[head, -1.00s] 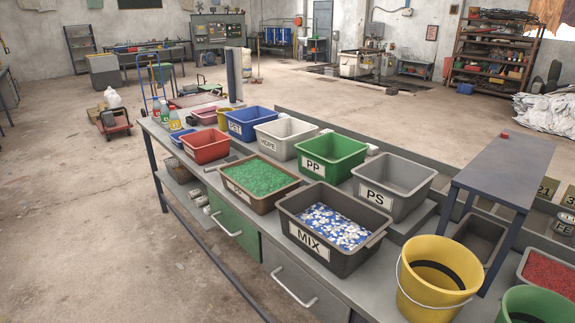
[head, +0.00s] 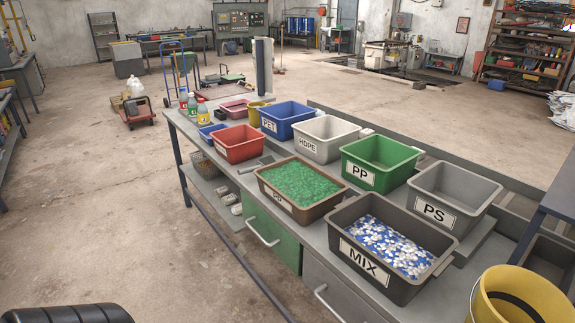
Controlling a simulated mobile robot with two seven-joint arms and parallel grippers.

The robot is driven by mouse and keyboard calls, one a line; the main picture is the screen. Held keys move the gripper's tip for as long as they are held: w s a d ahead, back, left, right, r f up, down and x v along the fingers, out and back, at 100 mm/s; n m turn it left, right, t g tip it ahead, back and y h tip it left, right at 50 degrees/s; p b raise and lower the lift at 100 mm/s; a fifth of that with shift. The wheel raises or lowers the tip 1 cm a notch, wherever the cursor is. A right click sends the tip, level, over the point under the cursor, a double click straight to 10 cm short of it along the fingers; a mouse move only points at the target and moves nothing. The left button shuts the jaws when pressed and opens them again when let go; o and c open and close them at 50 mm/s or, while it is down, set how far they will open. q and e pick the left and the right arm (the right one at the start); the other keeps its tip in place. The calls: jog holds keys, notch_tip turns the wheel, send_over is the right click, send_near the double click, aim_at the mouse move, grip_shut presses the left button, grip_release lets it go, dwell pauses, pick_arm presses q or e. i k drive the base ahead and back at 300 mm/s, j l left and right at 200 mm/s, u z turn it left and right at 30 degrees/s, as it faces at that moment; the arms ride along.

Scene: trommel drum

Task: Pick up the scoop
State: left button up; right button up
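I cannot make out a scoop with certainty. A small grey flat item (head: 257,163) lies on the workbench (head: 290,235) between the red bin (head: 239,144) and the brown bin of green flakes (head: 302,184). It may be the scoop, but it is partly hidden and too small to tell. The dark grey MIX bin (head: 390,247) holds blue and white flakes, and no scoop shows in it. Neither of my grippers is in view.
Blue PET (head: 287,121), white HDPE (head: 325,138), green PP (head: 381,163) and grey PS (head: 454,198) bins line the bench's far side. A yellow bucket (head: 519,296) stands at lower right. Open floor (head: 90,220) lies left of the bench.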

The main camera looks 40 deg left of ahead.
aim_at(267, 161)
jog(key=j+z, duration=0.45)
jog(key=j, duration=0.45)
jog(key=j+z, duration=0.1)
jog(key=j, duration=0.35)
jog(key=k+j, duration=0.1)
jog(key=j, duration=0.35)
jog(key=k+j+z, duration=0.15)
jog(key=j, duration=0.75)
jog(key=z, duration=0.05)
